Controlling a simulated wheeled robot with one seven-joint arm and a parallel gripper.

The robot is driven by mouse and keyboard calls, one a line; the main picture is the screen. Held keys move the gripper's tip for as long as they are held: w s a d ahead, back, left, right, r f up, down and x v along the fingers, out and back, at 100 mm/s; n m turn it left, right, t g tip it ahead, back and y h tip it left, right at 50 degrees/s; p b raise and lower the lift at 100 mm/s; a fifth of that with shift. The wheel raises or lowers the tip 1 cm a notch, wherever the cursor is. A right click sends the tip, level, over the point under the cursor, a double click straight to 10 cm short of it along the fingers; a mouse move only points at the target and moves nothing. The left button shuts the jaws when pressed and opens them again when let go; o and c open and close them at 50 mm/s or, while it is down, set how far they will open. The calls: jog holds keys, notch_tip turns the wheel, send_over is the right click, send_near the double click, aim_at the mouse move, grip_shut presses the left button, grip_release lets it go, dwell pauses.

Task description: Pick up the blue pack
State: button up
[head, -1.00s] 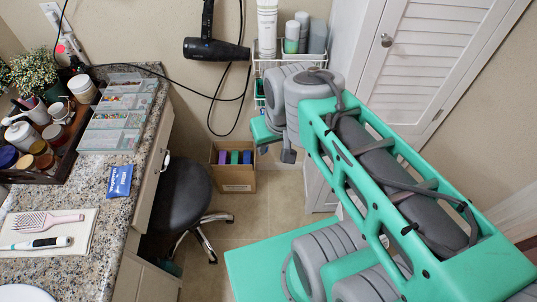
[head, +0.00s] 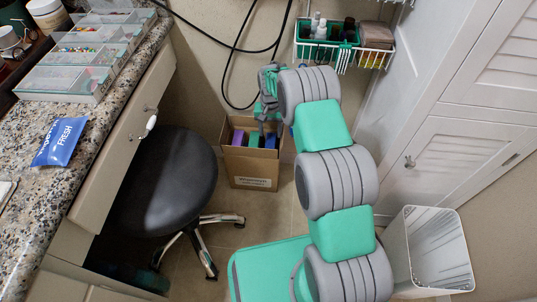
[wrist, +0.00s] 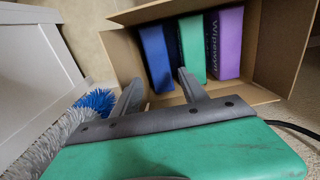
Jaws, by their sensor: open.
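An open cardboard box (head: 252,181) stands on the floor beside the stool. In the wrist view it holds a dark blue pack (wrist: 155,52), a green pack (wrist: 192,48) and a purple pack (wrist: 228,42), upright side by side. The blue pack also shows in the head view (head: 271,141), partly hidden by my arm. A flat blue packet marked FRESH (head: 60,142) lies on the counter. My gripper (wrist: 157,79) is open and empty at the box's near side, its right fingertip overlapping the packs in the picture. Whether it touches any pack is unclear.
A black stool (head: 165,185) stands left of the box. A wire shelf (head: 345,55) hangs above, right of it. A white bin (head: 432,250) stands at right. A fluffy grey and blue duster (wrist: 70,125) is close left of my gripper.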

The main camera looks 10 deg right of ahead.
aim_at(270, 143)
notch_tip(270, 143, down, 7)
jog(key=b, duration=0.3)
jog(key=shift+d, duration=0.1)
jog(key=shift+r, duration=0.1)
jog(key=c, duration=1.1)
grip_shut()
jog(key=shift+r, duration=0.1)
